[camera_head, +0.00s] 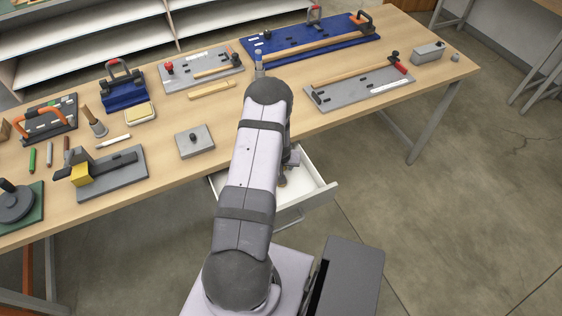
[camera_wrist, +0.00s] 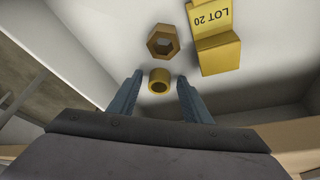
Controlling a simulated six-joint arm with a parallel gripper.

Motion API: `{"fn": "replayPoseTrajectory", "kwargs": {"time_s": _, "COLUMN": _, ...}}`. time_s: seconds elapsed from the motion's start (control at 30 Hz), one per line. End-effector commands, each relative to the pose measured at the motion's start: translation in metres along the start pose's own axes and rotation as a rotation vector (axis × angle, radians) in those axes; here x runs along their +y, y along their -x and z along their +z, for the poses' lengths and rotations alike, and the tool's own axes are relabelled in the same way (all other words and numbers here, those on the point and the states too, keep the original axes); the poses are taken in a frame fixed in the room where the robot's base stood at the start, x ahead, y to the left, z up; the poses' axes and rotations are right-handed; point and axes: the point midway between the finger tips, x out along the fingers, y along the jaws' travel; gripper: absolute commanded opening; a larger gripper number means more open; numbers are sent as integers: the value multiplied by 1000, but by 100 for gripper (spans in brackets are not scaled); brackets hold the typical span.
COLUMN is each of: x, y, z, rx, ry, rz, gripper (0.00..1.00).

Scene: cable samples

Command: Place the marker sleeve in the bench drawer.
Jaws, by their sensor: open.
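A small yellow ring, which looks like the marker sleeve (camera_wrist: 158,87), shows in the wrist view inside the white drawer, between my fingers. My gripper (camera_wrist: 160,76) is open, with one finger on each side of the ring and a gap visible on both sides. I cannot tell whether the ring rests fully on the drawer floor. In the head view the bench drawer (camera_head: 322,190) is pulled out under the bench, and my arm covers much of it and hides the sleeve.
In the drawer, a brass hex nut (camera_wrist: 163,41) lies just beyond the ring, and a yellow block marked LOT 20 (camera_wrist: 219,54) stands to its right. On the bench (camera_head: 330,130) are a grey box (camera_head: 195,141), grey boards and several tools.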

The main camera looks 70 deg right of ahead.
Motion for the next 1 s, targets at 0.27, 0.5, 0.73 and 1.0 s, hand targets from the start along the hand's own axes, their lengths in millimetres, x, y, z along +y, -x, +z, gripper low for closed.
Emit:
{"fn": "replayPoseTrajectory", "kwargs": {"time_s": 0.27, "x": 0, "y": 24, "z": -2, "rx": 2, "ry": 0, "rz": 0, "gripper": 44}}
{"fn": "replayPoseTrajectory", "kwargs": {"time_s": 0.5, "x": 0, "y": 60, "z": -1, "rx": 3, "ry": -1, "rz": 1, "gripper": 44}}
{"fn": "replayPoseTrajectory", "kwargs": {"time_s": 0.73, "x": 0, "y": 95, "z": -1, "rx": 3, "ry": 1, "rz": 1, "gripper": 44}}
{"fn": "replayPoseTrajectory", "kwargs": {"time_s": 1.0, "x": 0, "y": 119, "z": -1, "rx": 0, "ry": 0, "rz": 0, "gripper": 44}}
